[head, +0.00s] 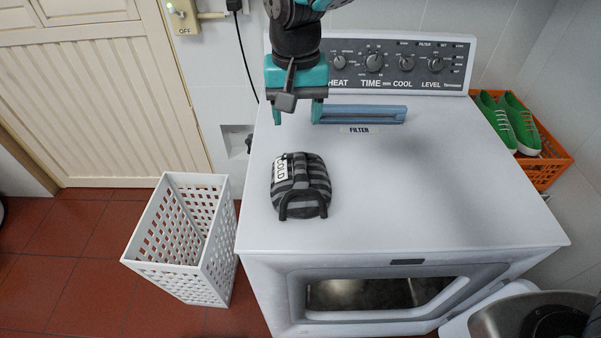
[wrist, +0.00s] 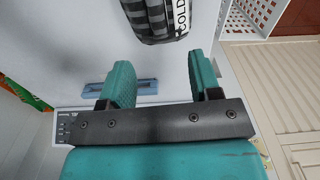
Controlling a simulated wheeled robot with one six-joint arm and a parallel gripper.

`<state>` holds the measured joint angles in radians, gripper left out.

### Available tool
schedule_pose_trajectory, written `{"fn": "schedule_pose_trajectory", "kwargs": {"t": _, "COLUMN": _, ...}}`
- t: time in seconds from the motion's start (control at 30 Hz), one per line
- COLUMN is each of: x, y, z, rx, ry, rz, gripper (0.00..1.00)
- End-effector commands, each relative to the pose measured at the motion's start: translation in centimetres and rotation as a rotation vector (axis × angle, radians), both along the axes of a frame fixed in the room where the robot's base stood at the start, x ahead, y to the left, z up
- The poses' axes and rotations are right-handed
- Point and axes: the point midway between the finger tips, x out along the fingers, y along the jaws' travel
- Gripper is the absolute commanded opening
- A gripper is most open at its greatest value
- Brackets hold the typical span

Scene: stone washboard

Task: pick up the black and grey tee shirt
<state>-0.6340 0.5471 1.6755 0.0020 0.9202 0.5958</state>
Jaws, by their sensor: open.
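The black and grey striped tee shirt (head: 300,186) lies folded in a compact bundle on top of the white dryer (head: 430,190), left of its middle. A white label reading "COLD" shows on it. In the wrist view the shirt (wrist: 155,18) is at the top edge, partly cut off. My gripper (head: 297,115) is above the back left of the dryer top, behind the shirt and apart from it. In the wrist view my gripper (wrist: 162,80) has its two teal fingers spread with nothing between them.
A white perforated basket (head: 185,240) stands on the floor left of the dryer. The control panel (head: 400,62) and blue filter handle (head: 360,114) are at the back. An orange crate (head: 545,165) with green shoes (head: 508,120) is at the right. The dryer top's right side is clear.

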Motion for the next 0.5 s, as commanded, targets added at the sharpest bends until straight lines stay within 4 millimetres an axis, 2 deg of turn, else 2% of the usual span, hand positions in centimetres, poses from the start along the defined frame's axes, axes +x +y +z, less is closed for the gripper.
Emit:
{"fn": "schedule_pose_trajectory", "kwargs": {"t": 0.3, "x": -0.1, "y": -0.1, "z": -6.8, "rx": -0.002, "ry": 0.004, "rz": 0.002, "gripper": 0.57}}
{"fn": "schedule_pose_trajectory", "kwargs": {"t": 0.5, "x": 0.0, "y": -0.1, "z": -8.7, "rx": 0.001, "ry": 0.000, "rz": 0.003, "gripper": 0.57}}
